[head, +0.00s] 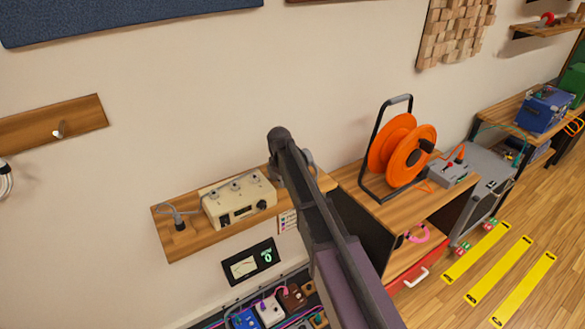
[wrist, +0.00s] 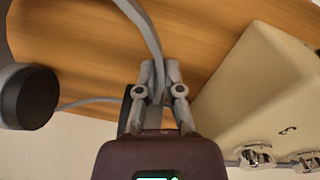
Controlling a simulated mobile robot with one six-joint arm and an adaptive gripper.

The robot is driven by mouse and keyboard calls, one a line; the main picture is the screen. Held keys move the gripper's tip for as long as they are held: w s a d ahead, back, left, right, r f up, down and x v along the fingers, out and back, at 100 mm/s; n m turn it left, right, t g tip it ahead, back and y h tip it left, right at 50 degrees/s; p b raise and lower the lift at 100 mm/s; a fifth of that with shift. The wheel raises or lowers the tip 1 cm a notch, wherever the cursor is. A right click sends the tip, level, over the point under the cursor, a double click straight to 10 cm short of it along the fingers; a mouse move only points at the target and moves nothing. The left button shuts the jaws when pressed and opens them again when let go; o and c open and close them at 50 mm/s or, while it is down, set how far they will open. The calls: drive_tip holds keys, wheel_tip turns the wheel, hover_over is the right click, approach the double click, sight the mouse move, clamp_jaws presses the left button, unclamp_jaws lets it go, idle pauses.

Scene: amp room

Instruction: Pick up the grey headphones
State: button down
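The grey headphones (wrist: 28,98) show in the wrist view, with a dark-padded ear cup at left and a grey band curving down from the top. My gripper (wrist: 158,76) has its two fingers close together with the band between them, and they appear to touch it on both sides. In the head view a grey curved part of the headphones (head: 308,157) shows beside my arm at the wooden shelf (head: 180,246). My arm hides the rest of them there, and hides the fingers.
A cream amplifier box (head: 238,200) with knobs stands on the shelf just left of my arm; in the wrist view it is close at right (wrist: 262,85). An orange cable reel (head: 393,150) stands on a cabinet to the right. The wall is close behind the shelf.

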drive_tip(key=shift+r, duration=0.1)
idle(0.4)
wheel_tip(320, 180, up, 10)
drive_tip(key=p, duration=1)
idle(0.6)
wheel_tip(320, 180, down, 3)
drive_tip(key=b, duration=0.3)
idle(0.6)
